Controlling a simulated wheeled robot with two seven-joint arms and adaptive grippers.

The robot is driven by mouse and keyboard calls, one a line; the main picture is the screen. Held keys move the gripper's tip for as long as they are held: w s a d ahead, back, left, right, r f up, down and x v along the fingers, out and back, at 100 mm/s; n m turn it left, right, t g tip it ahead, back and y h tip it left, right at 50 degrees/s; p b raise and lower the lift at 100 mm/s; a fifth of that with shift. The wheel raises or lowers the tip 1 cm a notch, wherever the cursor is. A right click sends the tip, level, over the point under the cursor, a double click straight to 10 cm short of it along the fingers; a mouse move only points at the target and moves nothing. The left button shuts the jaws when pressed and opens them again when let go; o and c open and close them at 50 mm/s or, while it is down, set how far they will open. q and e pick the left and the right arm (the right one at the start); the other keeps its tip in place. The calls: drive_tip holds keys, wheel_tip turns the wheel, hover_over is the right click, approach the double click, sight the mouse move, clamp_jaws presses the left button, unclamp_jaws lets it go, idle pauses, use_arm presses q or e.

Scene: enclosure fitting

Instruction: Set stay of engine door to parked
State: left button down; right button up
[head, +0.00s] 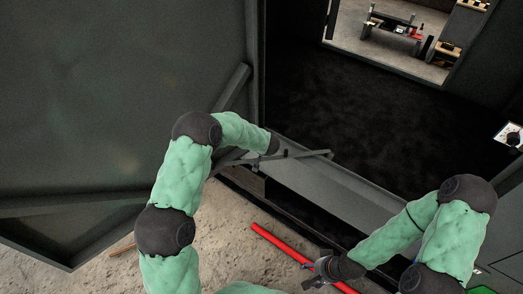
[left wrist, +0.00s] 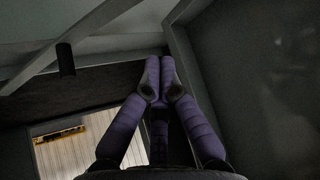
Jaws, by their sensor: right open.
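The engine door (head: 130,90) is a large dark grey panel at the left of the head view, standing open beside the enclosure. A thin grey stay bar (head: 315,154) runs along the sill, its left part hidden behind my left arm. In the left wrist view a grey bar (left wrist: 88,28) with a dark knob (left wrist: 66,60) crosses the upper left, apart from my fingers. My left gripper (left wrist: 160,62) has its purple fingertips together, with nothing visible between them. My right gripper (head: 308,276) is open, low in the head view, near a red bar, away from the stay.
The red bar (head: 275,242) slants across the rough floor (head: 225,240) below the sill. The enclosure's dark interior (head: 370,100) lies beyond the sill (head: 335,190). A bench with items (head: 395,27) shows through an opening at the far back.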

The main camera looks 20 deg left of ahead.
use_arm(q)
drive_tip(key=b+x, duration=0.4)
drive_tip(key=x, duration=0.5)
drive_tip(key=s, duration=0.1)
drive_tip(key=s+d+b, duration=0.1)
drive_tip(key=s, duration=0.1)
drive_tip(key=shift+s+d+b, duration=0.3)
drive_tip(key=shift+s+d, duration=0.05)
drive_tip(key=shift+s, duration=0.05)
drive_tip(key=shift+s, duration=0.15)
